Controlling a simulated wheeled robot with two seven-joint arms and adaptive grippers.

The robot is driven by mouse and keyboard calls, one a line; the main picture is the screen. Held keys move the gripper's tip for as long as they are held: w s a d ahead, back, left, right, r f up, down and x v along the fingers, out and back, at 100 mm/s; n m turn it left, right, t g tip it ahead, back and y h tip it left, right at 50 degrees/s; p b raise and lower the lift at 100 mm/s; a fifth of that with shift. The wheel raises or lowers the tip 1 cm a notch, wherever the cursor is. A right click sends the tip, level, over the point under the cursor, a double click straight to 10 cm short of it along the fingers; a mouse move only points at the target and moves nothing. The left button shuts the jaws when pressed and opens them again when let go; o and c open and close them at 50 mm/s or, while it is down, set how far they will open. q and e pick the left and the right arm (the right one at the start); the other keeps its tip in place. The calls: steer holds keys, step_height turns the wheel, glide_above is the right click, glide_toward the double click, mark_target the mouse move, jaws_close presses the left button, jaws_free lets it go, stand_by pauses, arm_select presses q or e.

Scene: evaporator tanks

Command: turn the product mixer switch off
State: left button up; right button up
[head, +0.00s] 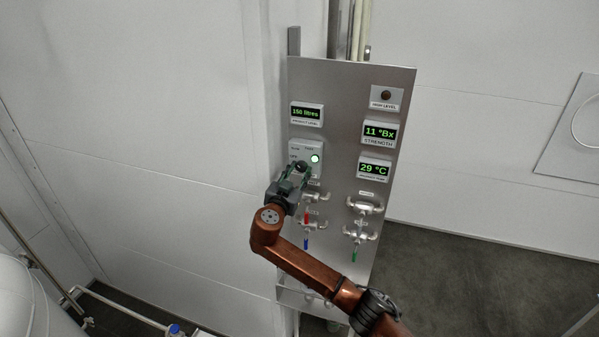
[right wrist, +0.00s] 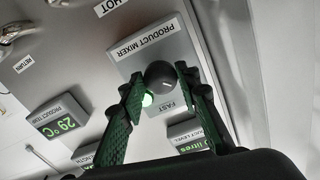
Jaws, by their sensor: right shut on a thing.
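The product mixer switch is a black round knob (right wrist: 162,76) on a light grey box (right wrist: 140,65) labelled PRODUCT MIXER, seen upside down in the right wrist view. In the head view the box (head: 296,147) is on the left of the panel, with the lit lamp (head: 315,158). My right gripper (head: 303,170) reaches it from below and is shut on the knob, one green finger on each side. The knob's pointer direction is not clear. My left gripper is out of view.
The steel panel (head: 342,100) carries a product level display (head: 307,114) above the switch and strength (head: 379,132) and temperature (head: 375,169) displays to the right. Valves with red (head: 306,217), blue (head: 306,243) and green (head: 354,256) handles are below, close to my right arm.

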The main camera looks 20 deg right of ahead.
steer(key=shift+f+n+b, duration=0.35)
steer(key=shift+n+b, duration=0.45)
steer(key=shift+b, duration=1.4)
steer(key=shift+r+n+b, duration=0.1)
steer(key=shift+n+b, duration=0.55)
steer(key=shift+n, duration=0.05)
steer(key=shift+r+n, duration=0.15)
steer(key=shift+n, duration=1.05)
steer(key=shift+d+n, duration=0.1)
steer(key=shift+n, duration=1.8)
steer(key=o, duration=1.1)
steer(key=shift+r, duration=0.1)
steer(key=shift+o, duration=0.2)
steer(key=shift+s, duration=0.1)
